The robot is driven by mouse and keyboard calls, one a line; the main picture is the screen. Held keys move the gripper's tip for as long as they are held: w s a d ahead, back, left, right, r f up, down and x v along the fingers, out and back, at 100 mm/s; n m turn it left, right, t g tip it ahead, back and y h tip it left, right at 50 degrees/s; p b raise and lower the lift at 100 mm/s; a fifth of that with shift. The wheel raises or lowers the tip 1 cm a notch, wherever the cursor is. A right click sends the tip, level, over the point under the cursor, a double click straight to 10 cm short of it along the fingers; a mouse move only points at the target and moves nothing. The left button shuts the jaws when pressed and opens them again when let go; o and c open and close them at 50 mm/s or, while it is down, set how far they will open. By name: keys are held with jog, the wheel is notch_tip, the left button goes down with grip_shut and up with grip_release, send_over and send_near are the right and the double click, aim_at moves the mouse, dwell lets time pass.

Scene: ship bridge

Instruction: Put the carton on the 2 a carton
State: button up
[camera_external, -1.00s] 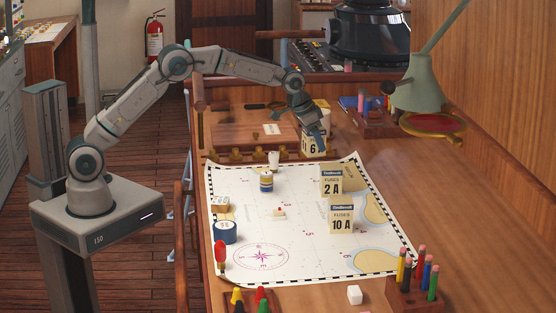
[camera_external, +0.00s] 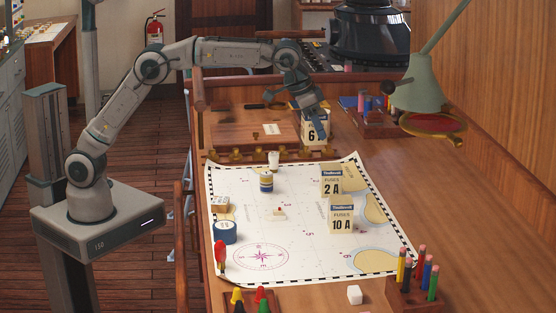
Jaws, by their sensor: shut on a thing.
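My gripper (camera_external: 318,128) is at the back of the chart table, shut on a cream fuse carton (camera_external: 314,133) marked with a 6; my fingers and wrist hide part of it. I cannot tell whether this carton is clear of the surface. The 2 A carton (camera_external: 331,184) stands upright on the chart, nearer the camera and a little right of my gripper. Its top is bare. The 10 A carton (camera_external: 341,218) stands upright just in front of the 2 A carton, on the chart.
The chart (camera_external: 300,225) covers the table's middle. A green lamp (camera_external: 423,88) overhangs the right. A pencil holder (camera_external: 415,292) stands front right.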

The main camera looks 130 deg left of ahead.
jog(key=a+f+p, duration=0.1)
jog(key=a+f, duration=0.1)
jog(key=a, duration=0.1)
jog(key=a+f+p, duration=0.1)
jog(key=a+f, duration=0.1)
jog(key=a, duration=0.2)
jog(key=s+a+f+p, duration=0.1)
jog(key=a+f, duration=0.1)
jog(key=a, duration=0.2)
jog(key=shift+s+f, duration=0.1)
jog(key=shift+f, duration=0.25)
jog(key=shift+f+p, duration=0.45)
jog(key=shift+f, duration=1.55)
jog(key=shift+f, duration=0.1)
jog(key=o, duration=1.2)
jog(key=shift+f, duration=0.1)
jog(key=shift+r, duration=0.25)
jog(key=b+v, duration=0.2)
jog(key=v, duration=1)
